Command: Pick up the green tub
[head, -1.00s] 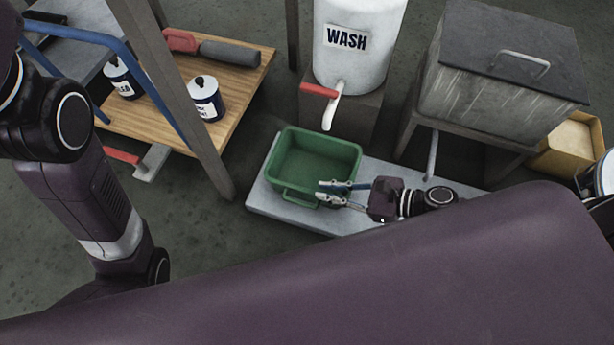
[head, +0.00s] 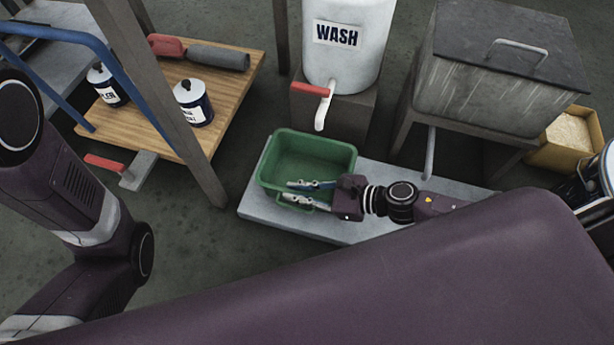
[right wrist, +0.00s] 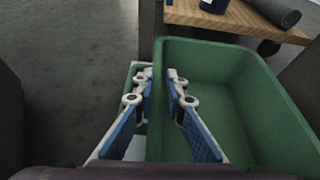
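The green tub (head: 322,152) rests on a low pale slab below the wash tank. It looks empty, with a handle on its near side. My right gripper (head: 287,191) reaches in from the right, its fingers at the tub's near rim. In the right wrist view the tub (right wrist: 222,75) fills the right half. The fingertips of my right gripper (right wrist: 160,76) lie either side of the near wall, one inside and one outside, with a visible gap between them. Part of the handle is hidden behind the outer finger. My left arm shows at left, but its gripper is out of view.
The pale slab (head: 262,212) extends right under my right arm. Behind stands the white wash tank (head: 348,50) with a red-handled tap (head: 320,95). A wooden cart (head: 225,95) with cans is at left, a lidded grey bin (head: 490,90) at right. A post stands left of the tub.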

